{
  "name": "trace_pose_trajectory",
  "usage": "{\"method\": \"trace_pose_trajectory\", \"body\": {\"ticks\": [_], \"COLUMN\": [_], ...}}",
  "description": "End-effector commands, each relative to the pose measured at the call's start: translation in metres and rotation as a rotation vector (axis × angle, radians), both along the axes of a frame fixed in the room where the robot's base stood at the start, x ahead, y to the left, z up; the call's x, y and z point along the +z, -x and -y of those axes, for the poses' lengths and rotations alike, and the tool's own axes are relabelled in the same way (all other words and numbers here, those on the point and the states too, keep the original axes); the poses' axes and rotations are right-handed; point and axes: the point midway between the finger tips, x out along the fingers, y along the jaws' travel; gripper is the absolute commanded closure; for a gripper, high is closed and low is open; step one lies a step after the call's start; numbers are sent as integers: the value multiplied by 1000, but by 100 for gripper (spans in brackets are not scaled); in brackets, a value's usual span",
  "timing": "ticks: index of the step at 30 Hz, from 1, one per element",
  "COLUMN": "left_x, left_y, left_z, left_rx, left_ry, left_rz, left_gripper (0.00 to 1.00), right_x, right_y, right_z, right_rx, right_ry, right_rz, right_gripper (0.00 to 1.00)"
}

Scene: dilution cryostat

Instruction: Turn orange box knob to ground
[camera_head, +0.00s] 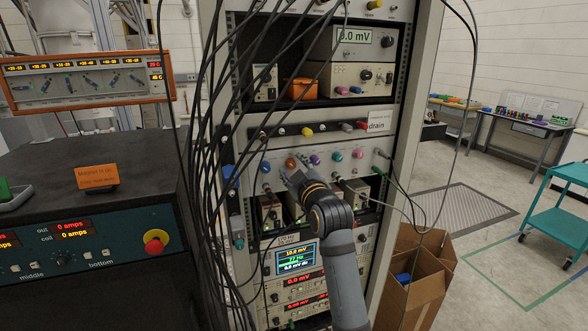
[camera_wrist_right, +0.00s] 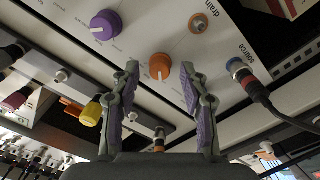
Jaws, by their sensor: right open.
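The orange knob (camera_wrist_right: 160,66) with a white pointer line is on a pale panel in the right wrist view. Its pointer faces down in that picture. In the head view, an orange knob (camera_head: 291,163) sits in a row of coloured knobs on the rack. My right gripper (camera_head: 292,178) is open just in front of this row. In the wrist view, the fingers of my right gripper (camera_wrist_right: 160,82) stand on either side of the orange knob, with a gap on both sides. I cannot tell how far they are from the panel. My left gripper is out of view.
A purple knob (camera_wrist_right: 106,25) is left of the orange one. A source connector (camera_wrist_right: 245,75) with a black cable is at the right. Many black cables (camera_head: 200,130) hang along the rack's left side. A yellow knob (camera_wrist_right: 91,112) is on another panel. A cardboard box (camera_head: 418,285) stands on the floor.

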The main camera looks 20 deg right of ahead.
Motion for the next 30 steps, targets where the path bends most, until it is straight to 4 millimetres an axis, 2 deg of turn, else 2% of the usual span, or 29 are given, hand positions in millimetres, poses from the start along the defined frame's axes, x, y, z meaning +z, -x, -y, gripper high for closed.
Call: {"method": "trace_pose_trajectory", "body": {"ticks": [4, 12, 15, 30], "left_x": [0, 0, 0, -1], "left_y": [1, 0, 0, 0], "left_z": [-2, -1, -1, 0], "left_rx": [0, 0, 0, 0], "left_ry": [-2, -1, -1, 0], "left_rz": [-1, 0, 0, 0], "left_gripper": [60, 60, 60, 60], "right_x": [-1, -2, -2, -6], "right_y": [11, 61, 71, 73], "right_z": [0, 1, 1, 1], "right_rx": [0, 1, 0, 1], "right_ry": [-1, -3, -1, -1], "right_rz": [0, 1, 0, -7], "right_gripper": [56, 56, 56, 56]}}
